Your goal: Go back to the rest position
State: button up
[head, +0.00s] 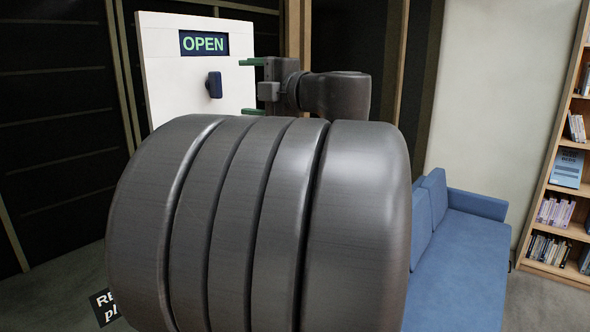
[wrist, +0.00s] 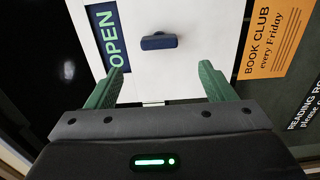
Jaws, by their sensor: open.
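My gripper (head: 244,87) is at the upper middle of the head view, beside a white panel (head: 165,85). Its two green fingers are apart with nothing between them. In the wrist view the open fingers (wrist: 162,68) point toward the white panel. A dark blue knob (head: 214,85) sits on the panel, beyond the fingertips and apart from them; it also shows in the wrist view (wrist: 159,42). A dark sign reading OPEN (head: 204,43) is above the knob. My own arm hides the lower part of the panel in the head view.
A blue sofa (head: 455,265) stands at the right, with a wooden bookshelf (head: 538,200) beyond it. An orange Book Club poster (wrist: 272,38) and a partly seen black Reading Room sign (wrist: 303,108) are at the right of the wrist view. Dark walls stand at the left.

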aim_at(219, 84)
jog(key=p+x, duration=0.1)
jog(key=x, duration=1)
jog(key=shift+r+p, duration=0.15)
jog(key=shift+p, duration=0.25)
jog(key=m, duration=0.3)
jog(key=shift+s+d+p, duration=0.1)
jog(key=shift+d+p, duration=0.05)
jog(key=shift+p, duration=0.25)
jog(key=m, duration=0.5)
jog(key=shift+p, duration=0.35)
jog(key=b+v, duration=0.1)
jog(key=v, duration=1)
jog(key=shift+b, duration=0.3)
jog(key=shift+s+d, duration=0.1)
